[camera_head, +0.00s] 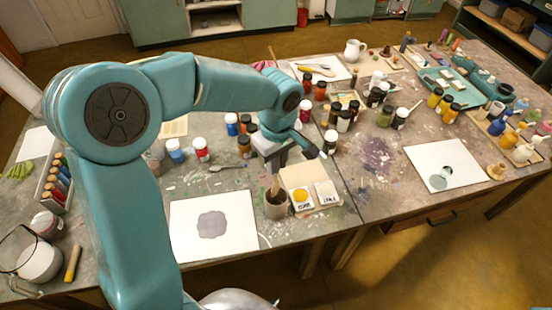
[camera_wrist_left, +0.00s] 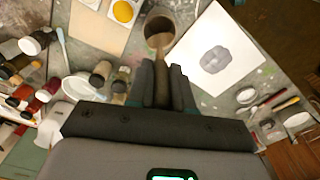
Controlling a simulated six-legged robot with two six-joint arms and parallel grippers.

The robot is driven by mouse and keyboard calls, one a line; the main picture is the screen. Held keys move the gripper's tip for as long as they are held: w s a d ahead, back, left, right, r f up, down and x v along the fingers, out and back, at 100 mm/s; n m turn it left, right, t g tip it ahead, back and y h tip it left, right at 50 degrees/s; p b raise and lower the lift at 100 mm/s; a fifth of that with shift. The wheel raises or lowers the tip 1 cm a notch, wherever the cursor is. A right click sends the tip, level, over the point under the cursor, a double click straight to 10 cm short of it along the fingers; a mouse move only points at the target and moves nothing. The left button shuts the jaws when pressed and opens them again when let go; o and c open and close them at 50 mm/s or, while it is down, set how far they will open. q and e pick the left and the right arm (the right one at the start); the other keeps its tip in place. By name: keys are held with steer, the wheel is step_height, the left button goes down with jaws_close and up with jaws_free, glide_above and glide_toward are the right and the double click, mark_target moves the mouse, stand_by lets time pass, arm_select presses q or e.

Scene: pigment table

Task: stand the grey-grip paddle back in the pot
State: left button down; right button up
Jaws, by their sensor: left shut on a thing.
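The pot (camera_head: 277,209) is a small grey-brown cup on the near side of the table, between a white sheet and a board with paint dishes. My left gripper (camera_head: 275,166) is above it, pointing down. In the left wrist view its fingers (camera_wrist_left: 163,82) are closed on the paddle (camera_wrist_left: 158,42), whose brown lower part reaches over the open mouth of the pot (camera_wrist_left: 178,24). The paddle also shows in the head view (camera_head: 275,186), its lower end at or inside the pot's mouth. The fingers hide its grip. How deep it reaches is unclear. My right gripper is not in view.
A white sheet with a grey blot (camera_head: 188,222) lies left of the pot. The board (camera_head: 297,174) with yellow and white paint dishes is close on the right. Several paint jars (camera_head: 245,146) crowd behind the gripper. The table's front edge is close.

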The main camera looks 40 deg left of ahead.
mark_target(276, 181)
arm_select(q)
step_height(276, 181, down, 2)
steer(key=shift+w+f+b, duration=0.1)
steer(key=shift+w+b, duration=0.05)
steer(key=shift+b, duration=0.5)
step_height(276, 181, down, 2)
steer(key=shift+f+b, duration=0.1)
steer(key=shift+b, duration=0.9)
steer(key=shift+f+b, duration=0.65)
steer(key=shift+f, duration=0.05)
steer(key=c, duration=0.9)
jaws_free()
steer(key=shift+c, duration=0.2)
steer(key=r, duration=0.5)
steer(key=r+p, duration=0.1)
steer(key=r, duration=1)
steer(key=shift+d+r, duration=0.25)
